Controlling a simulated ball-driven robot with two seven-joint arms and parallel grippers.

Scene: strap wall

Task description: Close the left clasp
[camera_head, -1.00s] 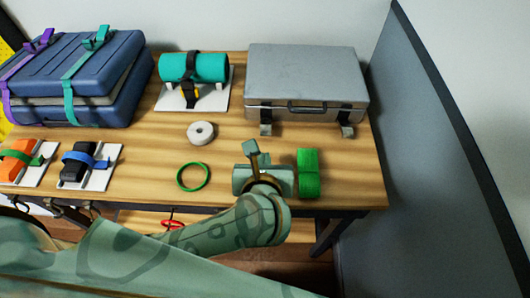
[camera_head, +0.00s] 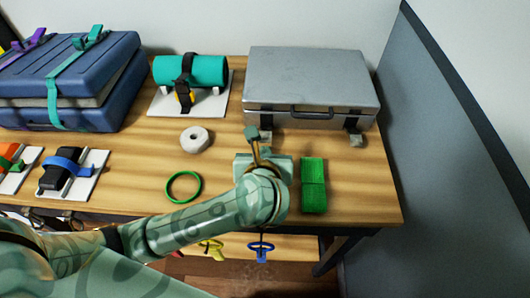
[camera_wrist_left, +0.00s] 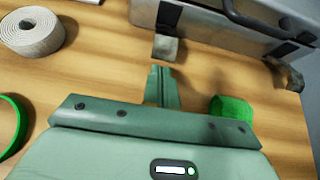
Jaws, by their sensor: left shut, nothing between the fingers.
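The silver case (camera_head: 310,80) lies shut at the back right of the table. Its left clasp (camera_head: 265,138) is a grey metal flap folded down and out from the case front. The left clasp also shows in the left wrist view (camera_wrist_left: 167,48), just beyond my fingertips. The right clasp (camera_head: 356,140) hangs out the same way. My left gripper (camera_head: 252,135) is shut and empty. Its fingertips are in front of the left clasp and slightly to its left; I cannot tell if they touch it. In the left wrist view the fingers (camera_wrist_left: 160,78) point at the clasp.
A white tape roll (camera_head: 195,140) and a green ring (camera_head: 184,187) lie to the left. A teal roll on a white stand (camera_head: 160,107) and a blue suitcase (camera_head: 70,75) stand farther left. A grey partition (camera_head: 450,150) is at right.

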